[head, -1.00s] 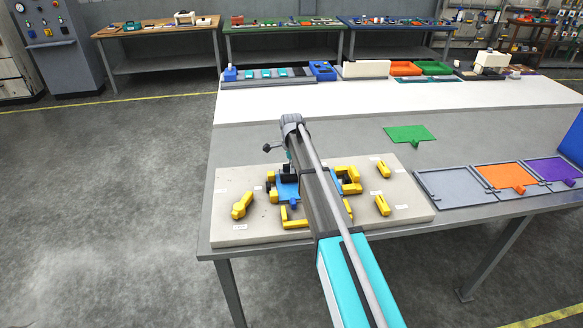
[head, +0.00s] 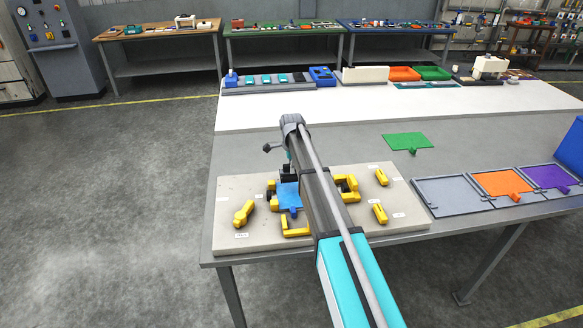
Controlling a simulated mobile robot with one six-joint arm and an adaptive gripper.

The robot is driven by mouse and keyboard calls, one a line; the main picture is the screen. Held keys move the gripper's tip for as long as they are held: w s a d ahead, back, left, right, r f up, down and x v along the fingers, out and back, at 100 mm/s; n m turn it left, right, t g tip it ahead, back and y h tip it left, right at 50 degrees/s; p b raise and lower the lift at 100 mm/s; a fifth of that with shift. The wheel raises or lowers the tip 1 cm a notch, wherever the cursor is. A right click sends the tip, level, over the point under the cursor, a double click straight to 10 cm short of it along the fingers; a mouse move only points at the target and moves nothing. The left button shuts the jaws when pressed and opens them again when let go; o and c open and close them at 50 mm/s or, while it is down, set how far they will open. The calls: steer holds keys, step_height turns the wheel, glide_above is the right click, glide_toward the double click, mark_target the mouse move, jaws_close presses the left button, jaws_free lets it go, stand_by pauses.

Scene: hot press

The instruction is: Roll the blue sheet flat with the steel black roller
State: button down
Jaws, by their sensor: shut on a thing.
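The blue sheet (head: 289,194) lies on the pale board, between yellow blocks, with a small blue tab at its front edge. My arm crosses over its right side and hides part of it. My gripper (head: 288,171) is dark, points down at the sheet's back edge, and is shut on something. The held thing is mostly hidden and too small to make out; I cannot clearly see the steel black roller or whether it touches the sheet.
The pale board (head: 235,190) carries several yellow pieces, including one at front left (head: 243,214) and one at right (head: 380,213). A green sheet (head: 408,141) lies behind. Grey, orange (head: 500,183) and purple panels lie at right. The middle of the table is clear.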

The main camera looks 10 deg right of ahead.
steer(key=s+d, duration=0.3)
steer(key=s, duration=0.5)
steer(key=shift+d, duration=0.35)
stand_by(0.6)
steer(key=shift+f+b, duration=2.25)
stand_by(0.9)
steer(key=shift+w+r, duration=0.15)
steer(key=shift+w, duration=0.85)
steer(key=shift+w, duration=0.15)
